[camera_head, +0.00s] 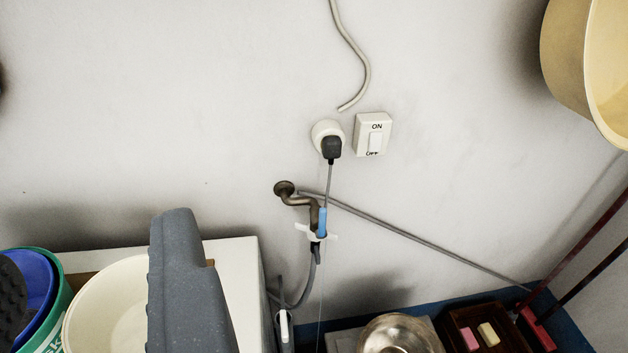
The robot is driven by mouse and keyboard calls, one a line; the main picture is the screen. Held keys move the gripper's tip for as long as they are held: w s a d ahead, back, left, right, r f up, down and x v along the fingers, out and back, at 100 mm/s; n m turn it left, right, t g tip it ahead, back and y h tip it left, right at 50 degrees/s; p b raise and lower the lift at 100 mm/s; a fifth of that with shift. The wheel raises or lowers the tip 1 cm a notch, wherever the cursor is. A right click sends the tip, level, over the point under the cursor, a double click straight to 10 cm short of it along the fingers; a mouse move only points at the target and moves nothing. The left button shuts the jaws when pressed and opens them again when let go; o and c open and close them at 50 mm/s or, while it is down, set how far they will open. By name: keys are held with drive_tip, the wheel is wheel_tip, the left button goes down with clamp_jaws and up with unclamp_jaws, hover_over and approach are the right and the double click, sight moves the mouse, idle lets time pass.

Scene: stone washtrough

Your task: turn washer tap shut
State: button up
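The washer tap (314,212) is a dull brass elbow coming out of a round flange (284,188) on the wall, near the middle of the view. A blue lever (322,222) stands roughly upright along its right side. A pale winged piece (304,229) sits across the tap's lower end. A grey hose (309,285) runs down from there and curves left behind the white top's edge.
Above the tap are a plugged-in socket (320,130) and an ON/OFF switch (373,120). A metal bowl (400,330) and dark tray (510,335) lie lower right.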

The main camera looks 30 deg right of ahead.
drive_tip(key=w+d+f+m+h+p, duration=0.1)
drive_tip(key=w+d+f, duration=0.7)
drive_tip(key=w+f, duration=0.5)
drive_tip(key=m+t+h+p, duration=0.1)
drive_tip(key=h+p, duration=0.1)
drive_tip(key=h, duration=0.1)
approach(325, 216)
drive_tip(key=shift+x, duration=2.15)
drive_tip(key=shift+w+d+r+b, duration=0.1)
drive_tip(key=shift+w+b, duration=0.2)
drive_tip(key=shift+w, duration=0.4)
drive_tip(key=shift+w+d, duration=0.15)
drive_tip(key=shift+w, duration=0.5)
drive_tip(key=shift+w+d, duration=0.15)
drive_tip(key=shift+w, duration=0.15)
drive_tip(key=shift+x, duration=0.85)
drive_tip(key=shift+w, duration=0.3)
drive_tip(key=shift+w+d, duration=0.25)
drive_tip(key=shift+w, duration=0.2)
drive_tip(key=shift+w+d, duration=0.1)
drive_tip(key=shift+w, duration=0.55)
